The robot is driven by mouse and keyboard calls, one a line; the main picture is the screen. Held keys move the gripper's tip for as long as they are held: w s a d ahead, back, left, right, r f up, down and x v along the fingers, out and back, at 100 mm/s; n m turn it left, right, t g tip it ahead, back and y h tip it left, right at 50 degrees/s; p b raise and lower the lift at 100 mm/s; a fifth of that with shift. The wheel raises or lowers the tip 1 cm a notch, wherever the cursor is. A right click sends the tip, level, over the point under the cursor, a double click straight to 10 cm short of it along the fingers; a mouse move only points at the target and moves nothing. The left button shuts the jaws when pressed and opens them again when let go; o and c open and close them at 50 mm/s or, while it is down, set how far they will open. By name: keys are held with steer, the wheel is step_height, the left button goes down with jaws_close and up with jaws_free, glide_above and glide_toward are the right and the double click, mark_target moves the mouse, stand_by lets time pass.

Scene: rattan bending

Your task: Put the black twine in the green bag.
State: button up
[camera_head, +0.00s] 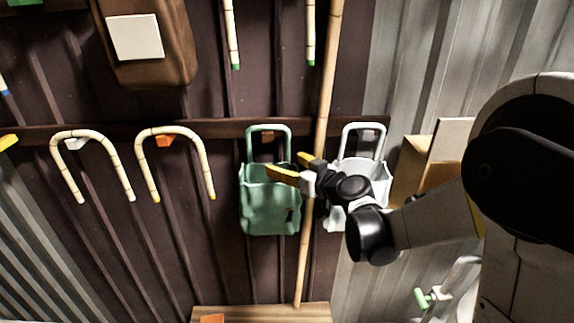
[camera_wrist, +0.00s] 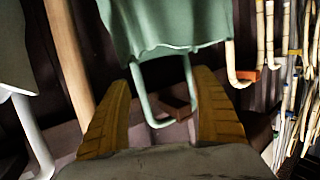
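The green bag (camera_head: 268,205) hangs by its looped handle on a dark rail in the head view. A small dark patch shows on its lower right front. My gripper (camera_head: 284,163) is at the bag's upper right, its yellow fingers apart. In the wrist view my gripper (camera_wrist: 161,76) is open with nothing held between the fingers. The green bag (camera_wrist: 165,22) is at the top of that view, and its handle loop shows between the fingers. I cannot make out the black twine in either view; the inside of the bag is not visible.
A white bag (camera_head: 375,178) hangs right of the green one, partly behind my arm. A rattan pole (camera_head: 304,262) stands between them. Bent rattan canes (camera_head: 172,130) hang at left. A wooden surface (camera_head: 262,313) lies below. Cardboard boxes (camera_head: 447,145) are at right.

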steer(key=v, duration=1.2)
steer(key=s+a+f+m+g+h+b, duration=0.15)
steer(key=s+f+g+b, duration=0.25)
steer(key=s+f, duration=0.4)
steer(key=s+d+f+m+g+h+b, duration=0.1)
steer(key=s+d+f+m+h+b, duration=0.1)
steer(key=s, duration=0.5)
steer(key=s+d+f+m+g+h+b, duration=0.1)
steer(key=s+d+f+m+h+b, duration=0.1)
steer(key=s+d+f+h, duration=0.2)
steer(key=s+d, duration=0.2)
steer(key=s, duration=0.1)
steer(key=shift+s+d+f+g, duration=0.25)
steer(key=shift+d+g, duration=0.05)
steer(key=shift+d, duration=0.1)
steer(key=shift+m, duration=0.25)
